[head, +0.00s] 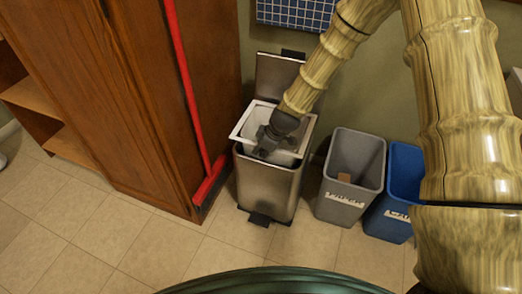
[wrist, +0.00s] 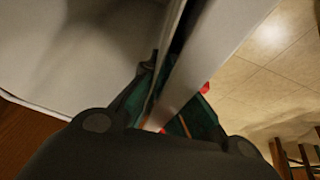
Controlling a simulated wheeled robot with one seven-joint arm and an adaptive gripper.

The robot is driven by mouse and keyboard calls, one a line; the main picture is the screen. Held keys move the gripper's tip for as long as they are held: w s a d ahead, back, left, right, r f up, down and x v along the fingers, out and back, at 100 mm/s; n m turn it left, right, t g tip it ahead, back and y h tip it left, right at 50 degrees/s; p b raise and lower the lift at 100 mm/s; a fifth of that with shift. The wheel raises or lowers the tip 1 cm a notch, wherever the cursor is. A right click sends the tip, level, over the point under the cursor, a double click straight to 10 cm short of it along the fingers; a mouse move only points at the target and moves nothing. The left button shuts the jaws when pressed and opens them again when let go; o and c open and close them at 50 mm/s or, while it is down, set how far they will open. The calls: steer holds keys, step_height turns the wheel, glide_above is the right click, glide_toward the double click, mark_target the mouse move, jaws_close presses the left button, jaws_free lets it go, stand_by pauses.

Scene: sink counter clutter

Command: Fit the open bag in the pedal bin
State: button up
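The pedal bin (head: 262,190) is a brushed-metal box on the floor, its lid (head: 276,76) standing open at the back. The open bag (head: 243,124) is white with a stiff square rim. It sits over the bin's mouth, its rim showing above the bin's top edge; how deep its body reaches is hidden. My gripper (head: 262,150) is at the bag's near side. In the wrist view, my gripper (wrist: 168,112) has its dark green fingers on both sides of a pale rim strip and looks shut on it. The bag's pale inside (wrist: 75,50) fills the left there.
A grey bin (head: 345,197) with a brown item inside and a blue bin (head: 392,215) stand to the right. A red-handled broom (head: 190,90) leans on the wooden cabinet (head: 130,100) at the left. The tiled floor (head: 150,245) in front is clear.

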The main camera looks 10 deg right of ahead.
steer(key=o, duration=0.5)
steer(key=shift+v, duration=6)
steer(key=s+d+f+m+g+h, duration=0.1)
steer(key=s+f+m, duration=0.2)
steer(key=s+f, duration=0.65)
steer(key=s+d+f+m+g+h, duration=0.1)
steer(key=s+f+m, duration=0.2)
steer(key=s+f, duration=0.45)
steer(key=s+d+f+m+g, duration=0.1)
steer(key=s+f+m, duration=0.25)
steer(key=s, duration=0.75)
steer(key=s+d+f+m+g+h, duration=0.1)
steer(key=s+f+m, duration=0.1)
steer(key=s+f, duration=0.6)
steer(key=r+p, duration=0.8)
steer(key=s+r+p, duration=0.1)
steer(key=r+p, duration=0.7)
steer(key=r, duration=0.1)
steer(key=r+p, duration=0.8)
steer(key=r, duration=0.1)
steer(key=shift+s, duration=0.15)
